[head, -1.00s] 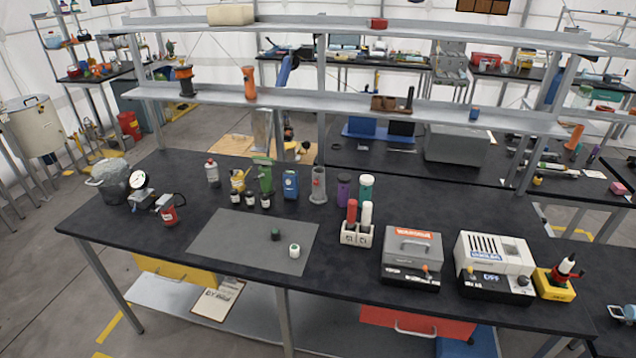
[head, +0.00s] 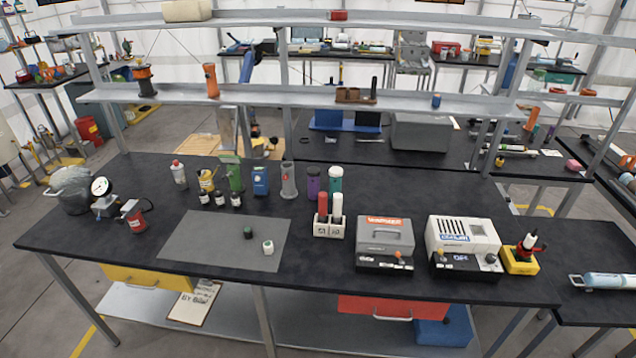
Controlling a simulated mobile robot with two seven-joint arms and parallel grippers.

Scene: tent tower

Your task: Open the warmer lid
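A grey warmer (head: 385,239) stands on the black workbench, right of its middle. Its grey lid (head: 386,232) has a handle on top and an orange label along the back edge, and it looks closed. The dark base with small controls shows below the lid. Neither of my grippers is in the head view, and nothing touches the warmer.
A white device (head: 463,245) stands just right of the warmer, with a yellow holder (head: 519,259) beyond it. A white rack (head: 328,228) with red and white tubes is close on the left. A grey mat (head: 226,240) holds two small vials. A metal shelf (head: 300,95) spans behind.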

